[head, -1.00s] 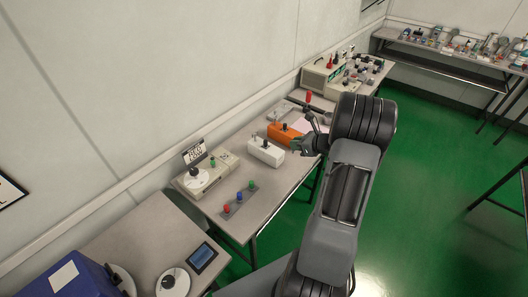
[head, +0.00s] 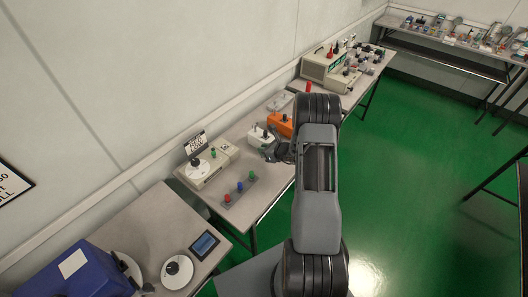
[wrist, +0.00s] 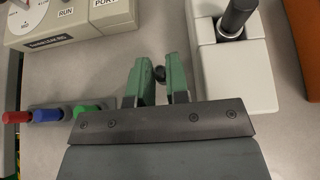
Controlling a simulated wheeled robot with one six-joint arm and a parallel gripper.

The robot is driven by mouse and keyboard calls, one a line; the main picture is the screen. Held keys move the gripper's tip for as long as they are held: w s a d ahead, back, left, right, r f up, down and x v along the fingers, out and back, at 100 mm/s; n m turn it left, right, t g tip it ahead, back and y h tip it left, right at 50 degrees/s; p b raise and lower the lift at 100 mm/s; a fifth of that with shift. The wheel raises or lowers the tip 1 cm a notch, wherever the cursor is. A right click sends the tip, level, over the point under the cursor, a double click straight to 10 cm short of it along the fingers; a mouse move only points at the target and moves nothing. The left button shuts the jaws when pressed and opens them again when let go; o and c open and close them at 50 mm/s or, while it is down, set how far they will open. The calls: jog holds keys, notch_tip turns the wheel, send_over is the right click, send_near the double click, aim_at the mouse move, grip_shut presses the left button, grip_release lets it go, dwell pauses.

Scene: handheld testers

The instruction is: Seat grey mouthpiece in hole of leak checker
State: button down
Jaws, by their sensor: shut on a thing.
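My gripper (wrist: 159,82) has two green fingers, closed on a small dark piece (wrist: 160,73) that shows between their tips. It looks like the grey mouthpiece, but most of it is hidden. In the head view my gripper (head: 270,152) is over the front of the bench, by the white box. The beige leak checker (wrist: 68,34), with a white dial and the words RUN and PORT, is at the upper left of the wrist view. It is also in the head view (head: 205,176), left of my gripper. Its hole is not clear in the wrist view.
A white box (wrist: 240,75) with a dark upright cylinder (wrist: 236,16) stands close right of my fingers. An orange box (head: 279,122) lies beyond it. A rack of red, blue and green plugs (wrist: 60,114) lies at left. Bare bench separates the fingers from the checker.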

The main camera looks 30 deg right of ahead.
jog(key=shift+f, duration=0.8)
jog(key=shift+f, duration=0.25)
jog(key=c, duration=1.1)
grip_release()
jog(key=shift+r, duration=0.1)
